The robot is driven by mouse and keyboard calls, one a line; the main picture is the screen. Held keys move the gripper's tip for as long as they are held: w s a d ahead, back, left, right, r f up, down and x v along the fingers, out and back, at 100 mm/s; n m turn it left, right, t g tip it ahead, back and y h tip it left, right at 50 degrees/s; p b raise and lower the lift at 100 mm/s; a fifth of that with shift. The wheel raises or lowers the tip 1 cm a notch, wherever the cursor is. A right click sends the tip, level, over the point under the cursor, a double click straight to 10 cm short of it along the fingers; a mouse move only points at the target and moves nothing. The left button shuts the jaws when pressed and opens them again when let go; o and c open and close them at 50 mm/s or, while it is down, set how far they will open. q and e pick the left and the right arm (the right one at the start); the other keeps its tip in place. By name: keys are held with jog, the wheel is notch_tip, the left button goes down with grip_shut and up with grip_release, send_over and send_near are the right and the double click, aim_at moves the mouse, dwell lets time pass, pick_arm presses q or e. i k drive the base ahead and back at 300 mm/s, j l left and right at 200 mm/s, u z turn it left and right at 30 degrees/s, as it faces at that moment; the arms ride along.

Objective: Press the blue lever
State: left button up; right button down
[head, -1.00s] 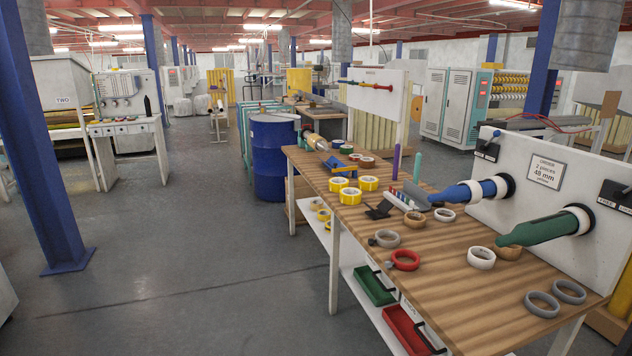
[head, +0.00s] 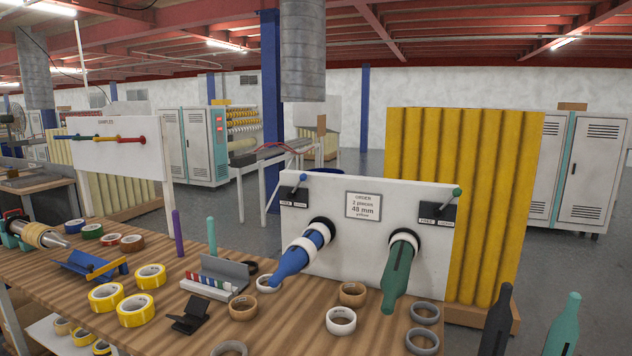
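The blue lever (head: 302,178) is a small stick with a blue tip on a black box (head: 293,195) at the top left of the white panel. It leans up and to the right. Labels sit under the box, too small to read surely. Below it a blue cone (head: 292,262) with a white ring points out of the panel. A similar lever with a green tip (head: 457,192) is on a black box at the panel's right, above a green cone (head: 396,282). Neither of my grippers shows in the head view.
The wooden table (head: 240,325) carries yellow tape rolls (head: 136,310), a white roll (head: 341,320), brown and grey rolls, and a grey tray (head: 226,272). Purple (head: 178,233) and teal (head: 211,237) sticks stand upright. A dark bottle-shaped piece (head: 497,320) and a green one (head: 562,328) stand lower right.

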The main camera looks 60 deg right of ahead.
aim_at(303, 176)
jog(key=i+j+z, duration=0.25)
jog(key=i+z, duration=0.2)
jog(key=i+j+z, duration=0.4)
jog(key=i, duration=0.1)
